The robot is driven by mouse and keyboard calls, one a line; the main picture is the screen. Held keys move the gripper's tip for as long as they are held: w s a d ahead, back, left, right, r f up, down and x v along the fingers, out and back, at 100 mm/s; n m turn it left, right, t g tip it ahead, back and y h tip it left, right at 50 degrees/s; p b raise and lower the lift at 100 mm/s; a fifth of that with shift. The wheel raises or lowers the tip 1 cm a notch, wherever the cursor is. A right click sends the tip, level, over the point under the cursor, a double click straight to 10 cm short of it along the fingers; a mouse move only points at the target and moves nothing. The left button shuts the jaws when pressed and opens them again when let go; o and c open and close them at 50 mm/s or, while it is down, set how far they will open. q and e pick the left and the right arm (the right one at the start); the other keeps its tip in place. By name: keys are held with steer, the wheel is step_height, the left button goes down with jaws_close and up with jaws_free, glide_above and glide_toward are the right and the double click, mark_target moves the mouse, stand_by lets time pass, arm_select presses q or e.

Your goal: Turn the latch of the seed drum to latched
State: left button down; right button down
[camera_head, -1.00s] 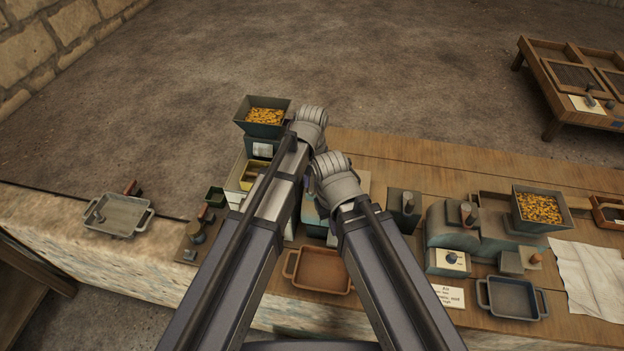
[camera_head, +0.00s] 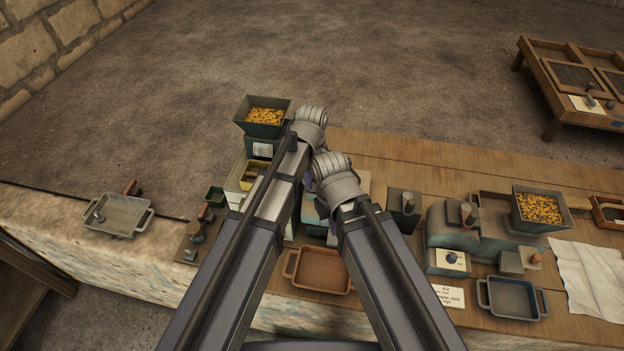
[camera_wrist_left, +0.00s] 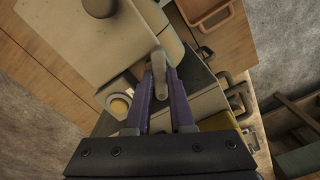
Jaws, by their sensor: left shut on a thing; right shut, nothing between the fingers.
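In the left wrist view my left gripper (camera_wrist_left: 162,82) has its two purple fingers shut on a small grey lever (camera_wrist_left: 159,62), which looks like the latch. The lever stands beside a pale flat housing (camera_wrist_left: 110,40); I cannot tell which part is the seed drum or whether the latch is latched. In the head view my left wrist (camera_head: 309,122) is over the left machine, and its fingers are mostly hidden by my arms. My right wrist (camera_head: 335,178) is just below and right of it; the right fingers are hidden.
A hopper of yellow grain (camera_head: 264,117) stands behind on the left, another (camera_head: 540,208) on the right. A brown tray (camera_head: 322,270) lies at the bench's front, a dark tray (camera_head: 512,298) at right. A grey tray (camera_head: 117,214) lies at far left. My arms are close together.

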arm_select(q)
steer(key=n, duration=0.5)
steer(key=shift+n, duration=0.3)
stand_by(0.4)
steer(key=c, duration=0.8)
jaws_free()
step_height(320, 180, up, 8)
steer(key=p, duration=0.8)
steer(key=shift+f, duration=0.1)
